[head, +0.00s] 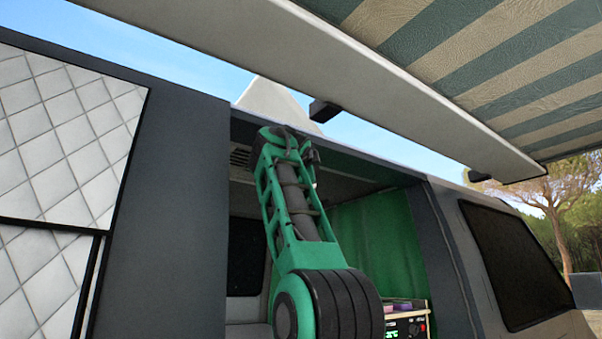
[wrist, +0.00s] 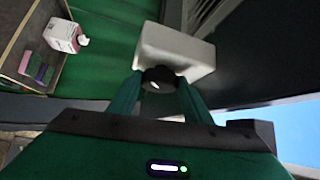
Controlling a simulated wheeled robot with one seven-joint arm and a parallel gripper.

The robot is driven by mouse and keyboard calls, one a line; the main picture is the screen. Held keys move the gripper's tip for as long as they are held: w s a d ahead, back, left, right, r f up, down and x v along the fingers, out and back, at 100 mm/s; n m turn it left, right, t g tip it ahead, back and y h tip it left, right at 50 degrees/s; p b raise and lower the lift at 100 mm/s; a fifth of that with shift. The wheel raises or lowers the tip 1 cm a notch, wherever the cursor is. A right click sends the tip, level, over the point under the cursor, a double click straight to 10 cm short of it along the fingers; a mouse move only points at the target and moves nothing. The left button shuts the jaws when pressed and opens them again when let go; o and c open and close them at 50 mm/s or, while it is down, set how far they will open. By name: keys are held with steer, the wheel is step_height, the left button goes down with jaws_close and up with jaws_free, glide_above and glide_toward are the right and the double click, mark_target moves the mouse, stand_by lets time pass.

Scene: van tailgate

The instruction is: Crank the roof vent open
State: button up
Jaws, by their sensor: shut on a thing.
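In the wrist view, my gripper (wrist: 160,88) has its two green fingers closed around a dark round knob (wrist: 158,75), which looks like the crank's handle. A pale block (wrist: 175,48) lies just beyond the knob; I cannot tell how the two join. In the head view, my green arm reaches up into the van's side opening to the ceiling, and it hides the gripper and the crank. A pale wedge-shaped panel (head: 275,102), which looks like the roof vent's lid, stands tilted up above the roof edge.
A striped awning (head: 500,75) with a pale rail (head: 400,90) spans the upper right. A green curtain (head: 375,240) hangs inside the opening. Below it stands a unit with a dark control panel (head: 405,328). The wrist view shows a pink-and-white carton (wrist: 65,35) on a shelf.

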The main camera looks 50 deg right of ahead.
steer(key=shift+o, duration=0.3)
steer(key=shift+a+r, duration=0.25)
steer(key=shift+r, duration=0.1)
steer(key=o, duration=1)
steer(key=shift+w+a, duration=0.1)
steer(key=shift+a, duration=0.05)
steer(key=shift+f, duration=0.1)
steer(key=v, duration=1)
steer(key=shift+a, duration=0.35)
